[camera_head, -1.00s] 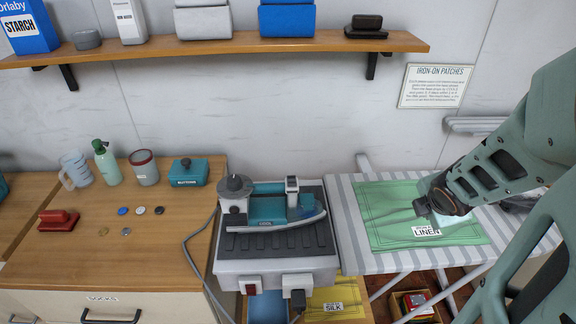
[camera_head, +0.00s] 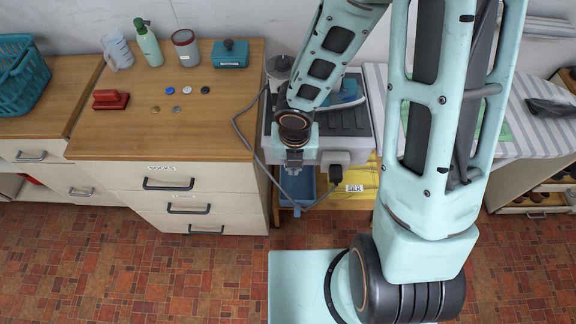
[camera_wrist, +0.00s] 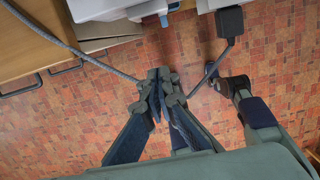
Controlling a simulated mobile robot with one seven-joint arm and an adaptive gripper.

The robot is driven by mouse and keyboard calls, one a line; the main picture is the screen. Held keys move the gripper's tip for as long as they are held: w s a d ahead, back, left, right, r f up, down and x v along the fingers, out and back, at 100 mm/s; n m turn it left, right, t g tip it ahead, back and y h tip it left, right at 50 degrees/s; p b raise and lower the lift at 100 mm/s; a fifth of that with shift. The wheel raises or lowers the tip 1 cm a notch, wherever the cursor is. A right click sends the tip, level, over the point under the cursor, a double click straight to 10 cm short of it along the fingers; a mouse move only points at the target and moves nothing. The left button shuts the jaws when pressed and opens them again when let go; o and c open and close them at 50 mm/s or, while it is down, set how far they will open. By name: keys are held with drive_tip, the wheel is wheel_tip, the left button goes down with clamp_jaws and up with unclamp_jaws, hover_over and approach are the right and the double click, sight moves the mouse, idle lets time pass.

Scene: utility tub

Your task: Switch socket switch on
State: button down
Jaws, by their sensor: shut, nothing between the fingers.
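The socket switch does not show now; my gripper and wrist cover the left part of the ironing station's front in the head view. The ironing station (camera_head: 352,143) stands between the wooden counter and the ironing board. A black plug (camera_head: 335,172) sits at its front, right of my gripper (camera_head: 293,170). My gripper is shut and empty, pointing down in front of the station. In the wrist view my fingertips (camera_wrist: 160,76) are together over the floor, and the black plug (camera_wrist: 230,21) with its cord is up and to the right.
A grey cord (camera_head: 241,128) loops between the counter and the station. Yellow cloth (camera_head: 362,183) marked SILK lies below the station. The wooden counter (camera_head: 215,140) holds a red stapler-like object (camera_head: 111,100), several buttons and a teal box (camera_head: 230,54). Tiled floor (camera_head: 150,270) is open in front.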

drive_tip(key=w+f+b, duration=0.4)
drive_tip(key=w+f, duration=0.1)
drive_tip(key=f, duration=0.5)
drive_tip(key=shift+w+d, duration=0.15)
drive_tip(key=shift+f, duration=0.1)
drive_tip(key=shift+w+f, duration=0.3)
drive_tip(key=shift+r, duration=0.15)
idle(0.4)
